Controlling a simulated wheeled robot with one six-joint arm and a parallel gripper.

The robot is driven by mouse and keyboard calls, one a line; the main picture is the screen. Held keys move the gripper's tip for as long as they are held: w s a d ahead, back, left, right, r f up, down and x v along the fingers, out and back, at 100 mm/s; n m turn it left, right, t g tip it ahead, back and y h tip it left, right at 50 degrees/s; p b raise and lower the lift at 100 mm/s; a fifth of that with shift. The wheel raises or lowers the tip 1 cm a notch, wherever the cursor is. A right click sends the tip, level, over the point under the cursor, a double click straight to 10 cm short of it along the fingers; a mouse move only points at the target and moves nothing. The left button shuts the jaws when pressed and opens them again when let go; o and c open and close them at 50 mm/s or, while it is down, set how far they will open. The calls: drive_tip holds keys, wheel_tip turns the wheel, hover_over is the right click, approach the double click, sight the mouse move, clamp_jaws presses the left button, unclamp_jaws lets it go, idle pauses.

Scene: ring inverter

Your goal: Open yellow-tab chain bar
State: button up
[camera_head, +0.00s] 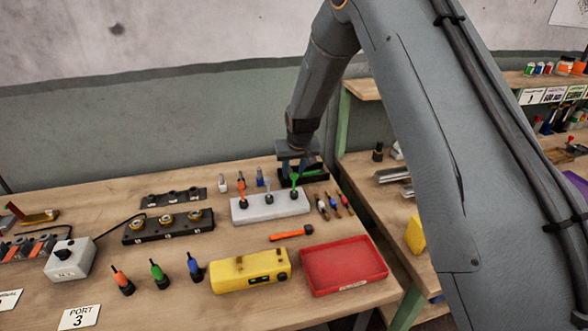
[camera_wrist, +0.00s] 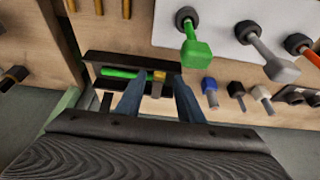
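A dark bar holder (camera_wrist: 105,58) lies on the wood at the back edge of the bench in the wrist view. A green rod (camera_wrist: 118,73) lies along it, with a small yellow tab (camera_wrist: 158,84) at its right. My gripper (camera_wrist: 158,90) has its two blue-grey fingers apart, one on each side of the yellow tab. I cannot tell whether either finger touches it. In the head view my gripper (camera_head: 290,158) is over the dark holder (camera_head: 316,180), behind the white block, and hides part of it. No chain can be made out.
A white block (camera_head: 262,208) with red, grey and green levers stands just in front of my gripper. Small coloured plugs stand left of it, and several slim tools lie to its right. A red tray (camera_head: 343,265) and a yellow box (camera_head: 250,272) are nearer the front.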

drive_tip(key=shift+f, duration=0.2)
clamp_jaws()
